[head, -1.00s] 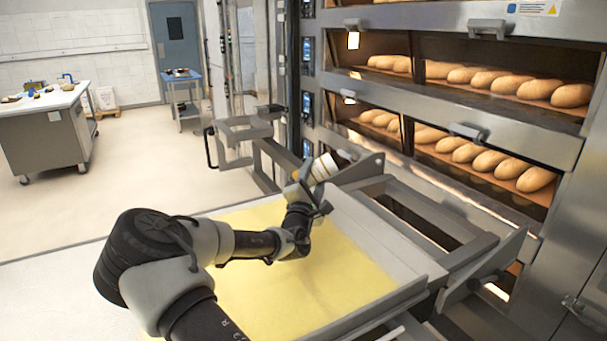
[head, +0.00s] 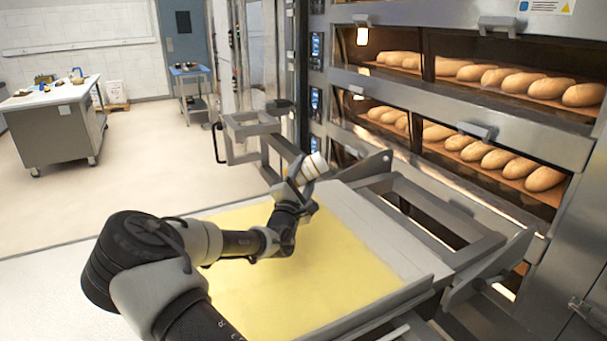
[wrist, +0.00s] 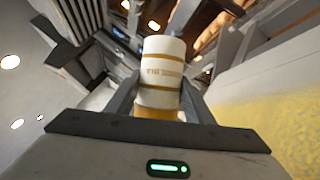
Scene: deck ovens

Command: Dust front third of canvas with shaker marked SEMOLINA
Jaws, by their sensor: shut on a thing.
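My gripper (head: 302,182) is shut on a white shaker with ochre bands (head: 316,166). In the wrist view the shaker (wrist: 162,72) sits between the fingers (wrist: 160,108); its printed marking is too small and blurred to read surely. In the head view the shaker is tilted and held above the far end of the canvas (head: 372,222). Yellow dust (head: 330,262) covers a broad area of the canvas, and a pale bare strip runs along the oven side. My arm hides part of the canvas.
A deck oven (head: 470,130) with several loaves stands at the right. The grey loader frame (head: 425,215) lies between canvas and oven. A metal worktable (head: 60,125) and a blue cart (head: 190,85) stand at the far left. Floor between is clear.

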